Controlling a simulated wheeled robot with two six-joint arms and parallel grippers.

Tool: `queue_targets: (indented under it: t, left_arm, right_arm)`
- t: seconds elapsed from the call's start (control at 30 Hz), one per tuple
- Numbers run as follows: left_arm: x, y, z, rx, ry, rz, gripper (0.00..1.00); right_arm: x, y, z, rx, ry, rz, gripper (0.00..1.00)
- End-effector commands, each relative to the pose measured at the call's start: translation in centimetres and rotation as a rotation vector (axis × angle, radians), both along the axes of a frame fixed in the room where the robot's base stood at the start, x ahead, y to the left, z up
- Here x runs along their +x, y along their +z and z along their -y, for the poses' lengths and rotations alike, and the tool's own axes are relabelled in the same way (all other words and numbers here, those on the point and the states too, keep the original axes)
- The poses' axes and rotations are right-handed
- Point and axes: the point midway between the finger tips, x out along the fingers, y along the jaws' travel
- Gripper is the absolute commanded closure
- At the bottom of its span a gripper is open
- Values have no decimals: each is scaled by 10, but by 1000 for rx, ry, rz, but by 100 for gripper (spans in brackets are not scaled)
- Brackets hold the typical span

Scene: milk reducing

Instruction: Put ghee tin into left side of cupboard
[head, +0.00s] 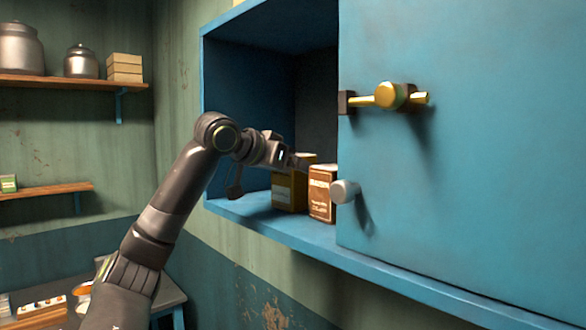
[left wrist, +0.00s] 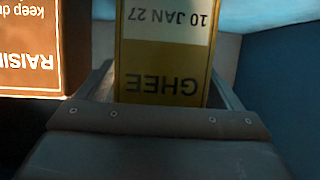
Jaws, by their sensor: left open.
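The ghee tin (head: 287,193), yellow-brown, stands upright on the floor of the cupboard (head: 250,208), in its open left side. In the left wrist view the tin (left wrist: 166,55) shows upside down, with "GHEE" and "10 JAN 27" on its label. My left gripper (head: 298,163) reaches into the cupboard at the top of the tin. Its fingers are open, one at each side of the tin in the left wrist view; I cannot tell whether they touch it. My right gripper is not in view.
A brown raisin box (head: 321,194) stands close beside the tin, to its right, near the front edge. Free floor lies left of the tin.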

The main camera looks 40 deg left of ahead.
Motion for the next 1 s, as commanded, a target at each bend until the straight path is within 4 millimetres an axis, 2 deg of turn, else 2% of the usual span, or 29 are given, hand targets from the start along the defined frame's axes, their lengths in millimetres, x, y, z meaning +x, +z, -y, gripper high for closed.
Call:
queue_targets:
  t: [0.07, 0.17, 0.4, 0.6, 0.8, 1.0]
  left_arm:
    - [-1, 3, 0, 0, 0, 1, 13]
    - [-13, 4, -2, 2, 1, 2, 13]
    - [-61, 24, -6, 1, 3, 5, 13]
    - [-94, 40, -8, 0, 1, 4, 13]
    - [-109, 47, -9, -1, 0, 1, 13]
    - [-111, 48, -9, 0, 0, 0, 13]
  right_arm:
    - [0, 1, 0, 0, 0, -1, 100]
    - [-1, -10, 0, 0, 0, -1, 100]
    - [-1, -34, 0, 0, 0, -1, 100]
    - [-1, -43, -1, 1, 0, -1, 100]
    - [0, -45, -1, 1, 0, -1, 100]
    - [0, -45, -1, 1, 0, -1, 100]
